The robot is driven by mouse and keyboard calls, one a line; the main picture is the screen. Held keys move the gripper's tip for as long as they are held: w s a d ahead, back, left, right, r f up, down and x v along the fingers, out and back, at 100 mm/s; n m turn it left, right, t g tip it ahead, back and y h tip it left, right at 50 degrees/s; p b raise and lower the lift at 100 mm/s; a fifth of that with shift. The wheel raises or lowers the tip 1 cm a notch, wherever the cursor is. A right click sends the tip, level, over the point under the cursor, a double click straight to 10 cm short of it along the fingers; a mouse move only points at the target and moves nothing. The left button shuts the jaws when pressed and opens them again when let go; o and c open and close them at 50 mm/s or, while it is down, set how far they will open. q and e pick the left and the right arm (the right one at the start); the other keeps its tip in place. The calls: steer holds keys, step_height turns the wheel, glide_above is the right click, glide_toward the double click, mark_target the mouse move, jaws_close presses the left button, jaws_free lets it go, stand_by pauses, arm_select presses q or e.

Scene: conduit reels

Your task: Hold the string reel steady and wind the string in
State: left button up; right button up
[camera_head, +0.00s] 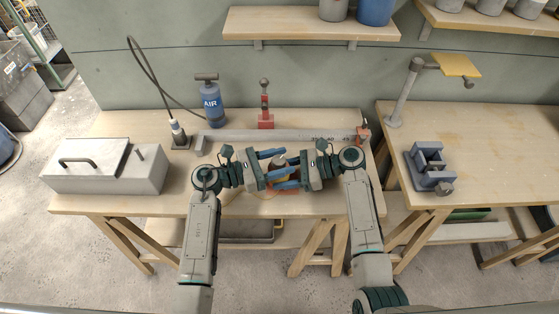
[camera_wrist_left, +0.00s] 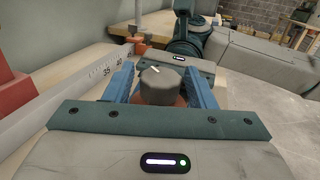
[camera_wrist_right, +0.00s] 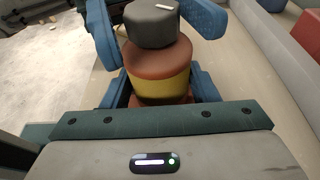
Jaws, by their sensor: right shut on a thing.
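The string reel (camera_wrist_right: 160,75) stands upright on the bench, with an orange flange and a yellow wound body in the right wrist view. A dark grey knob (camera_wrist_right: 150,22) with a white mark tops it; it also shows in the left wrist view (camera_wrist_left: 161,86). My right gripper (camera_wrist_right: 160,88) is shut on the reel's body, low down. My left gripper (camera_wrist_left: 160,82) is open, its blue fingers on either side of the knob with narrow gaps. In the head view both grippers largely hide the reel (camera_head: 279,161). A thin orange string (camera_head: 236,192) curves on the bench left of it.
A grey rail with numbers (camera_head: 260,134) runs behind the reel. A red-based post (camera_head: 265,118) and a blue air bottle (camera_head: 211,105) stand behind it. A grey metal box (camera_head: 100,172) sits at the left. The bench's front edge is close to the reel.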

arm_select(q)
steer(key=c, duration=0.8)
steer(key=shift+m+g, duration=0.4)
steer(key=shift+g, duration=0.2)
steer(key=m+g+h, duration=0.1)
steer(key=m+g, duration=0.2)
steer(key=g, duration=0.2)
steer(key=shift+m+g, duration=0.4)
steer(key=shift+f+m+g+y, duration=0.1)
steer(key=shift+m+g+y, duration=0.35)
steer(key=shift+m+g, duration=0.95)
steer(key=shift+m+g+y, duration=0.45)
steer(key=shift+m+g, duration=0.35)
steer(key=shift+g, duration=1.1)
steer(key=shift+s+g, duration=0.1)
steer(key=shift+g, duration=0.2)
steer(key=o, duration=1)
